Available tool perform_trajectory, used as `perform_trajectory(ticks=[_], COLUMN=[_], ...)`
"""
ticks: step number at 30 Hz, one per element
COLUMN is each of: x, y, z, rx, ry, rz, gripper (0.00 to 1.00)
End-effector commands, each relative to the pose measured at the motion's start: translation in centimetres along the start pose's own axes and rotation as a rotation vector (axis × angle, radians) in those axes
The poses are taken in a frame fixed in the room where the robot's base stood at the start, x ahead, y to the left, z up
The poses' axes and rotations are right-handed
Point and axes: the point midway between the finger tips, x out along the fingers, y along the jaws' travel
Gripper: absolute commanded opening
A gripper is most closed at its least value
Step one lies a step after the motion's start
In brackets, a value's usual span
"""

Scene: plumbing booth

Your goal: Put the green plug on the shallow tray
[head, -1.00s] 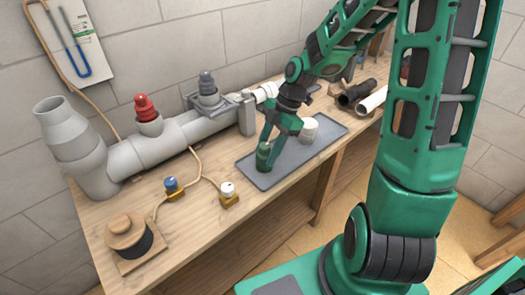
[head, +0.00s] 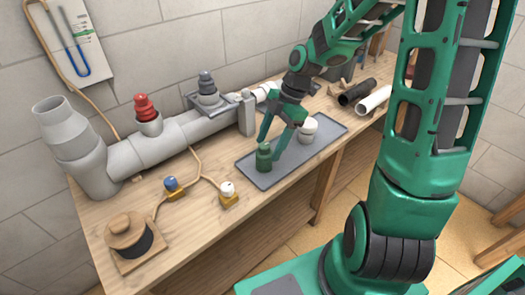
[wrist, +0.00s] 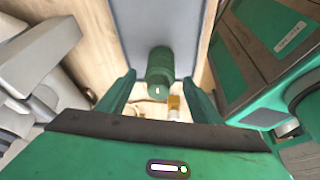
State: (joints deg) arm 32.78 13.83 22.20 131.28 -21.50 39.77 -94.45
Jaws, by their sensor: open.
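The green plug (head: 264,157) stands upright on the left end of the grey shallow tray (head: 245,168). My gripper (head: 269,146) is open, its fingers just above and behind the plug in the head view. In the wrist view the plug (wrist: 160,68) lies ahead of and between the two spread fingertips, with the tray (wrist: 150,22) beyond it. The fingers look clear of the plug.
A white cylindrical piece (head: 307,130) stands on the tray right of the plug. A grey pipe with a red plug (head: 147,107) and a grey plug (head: 207,83) runs along the wall. Small blue-topped (head: 171,184) and white-topped (head: 228,189) valves sit left of the tray.

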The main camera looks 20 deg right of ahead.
Motion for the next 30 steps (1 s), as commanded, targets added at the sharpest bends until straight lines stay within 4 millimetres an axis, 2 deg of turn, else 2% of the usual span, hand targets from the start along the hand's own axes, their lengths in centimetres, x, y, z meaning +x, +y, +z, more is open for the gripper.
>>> perform_trajectory(ticks=[6, 12, 18, 24, 26, 30], x=[-4.6, -7.7, -9.1, -9.3, -9.4, -10.4], y=[0.1, 0.1, 0.0, -0.2, -0.7, -3.2], z=[0.1, 0.0, 0.0, 0.1, 0.3, 1.6], rx=[0.001, 0.001, 0.001, 0.020, 0.066, 0.313], ry=[-0.003, -0.002, 0.000, -0.007, -0.024, -0.103], rz=[0.004, 0.002, 0.000, 0.000, 0.001, 0.015], gripper=[0.60, 0.60, 0.60, 0.60, 0.60, 0.60])
